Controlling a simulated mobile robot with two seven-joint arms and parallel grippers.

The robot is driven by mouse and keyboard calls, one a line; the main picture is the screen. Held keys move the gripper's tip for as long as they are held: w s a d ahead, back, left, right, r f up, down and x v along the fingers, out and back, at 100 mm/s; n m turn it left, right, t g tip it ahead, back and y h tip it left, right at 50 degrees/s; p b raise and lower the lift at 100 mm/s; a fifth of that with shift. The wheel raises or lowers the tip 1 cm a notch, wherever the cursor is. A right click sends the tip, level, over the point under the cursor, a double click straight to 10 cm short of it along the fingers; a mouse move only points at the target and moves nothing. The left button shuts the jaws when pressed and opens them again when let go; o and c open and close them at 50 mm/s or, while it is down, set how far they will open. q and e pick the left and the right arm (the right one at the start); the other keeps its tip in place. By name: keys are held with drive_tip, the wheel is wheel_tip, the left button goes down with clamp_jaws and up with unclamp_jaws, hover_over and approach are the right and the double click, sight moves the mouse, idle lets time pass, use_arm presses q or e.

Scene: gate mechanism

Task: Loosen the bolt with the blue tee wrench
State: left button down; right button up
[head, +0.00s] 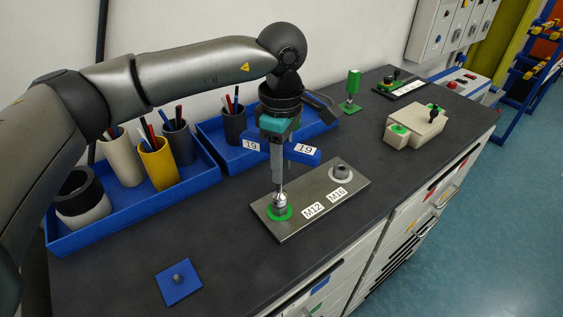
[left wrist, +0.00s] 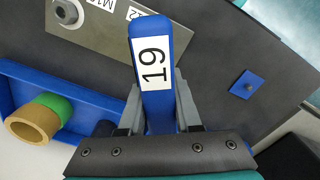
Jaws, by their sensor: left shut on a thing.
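The blue tee wrench (head: 303,152), marked 19, is held crosswise at its handle by my left gripper (head: 278,148), which is shut on it. Its shaft points down, close to upright, to the bolt (head: 280,211) in the green ring at the M12 mark. The wrench's lower end meets the bolt head there; how fully it is seated cannot be told. In the left wrist view the blue handle (left wrist: 158,60) lies between the two grey fingers and hides the bolt. My right gripper is not in view.
Blue trays (head: 135,223) with cups and pens line the back left. A blue square with a peg (head: 178,281) lies at the front left. A green-handled tool (head: 352,88) and a beige box (head: 416,127) stand to the right.

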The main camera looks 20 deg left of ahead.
use_arm(q)
drive_tip(key=shift+f+b, duration=0.15)
drive_tip(key=shift+b, duration=0.15)
idle(0.7)
drive_tip(key=c, duration=1.1)
unclamp_jaws()
drive_tip(key=shift+c, duration=0.2)
clamp_jaws()
drive_tip(key=shift+s+f, duration=0.1)
